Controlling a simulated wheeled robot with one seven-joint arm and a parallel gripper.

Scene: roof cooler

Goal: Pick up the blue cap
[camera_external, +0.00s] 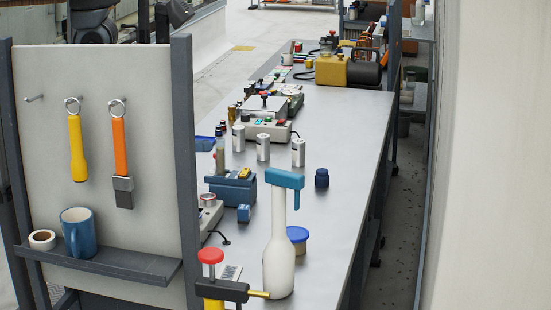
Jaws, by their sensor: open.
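A small dark blue cap-like piece (321,178) stands on the grey bench top, right of the white bottle. A blue lid (298,233) sits on a low tub partly hidden behind that bottle. I cannot tell for certain which of these blue pieces is the cap. I cannot make out my gripper's fingers. Dark rounded parts show at the top left, cut by the frame edge, and I cannot tell what they are.
The bench (345,130) is clear right of the small blue piece. Silver cylinders (263,148), a blue vise (232,188) and devices line its left side. A panel (100,140) with hanging tools and a shelf holding a blue mug (78,232) stands at front left.

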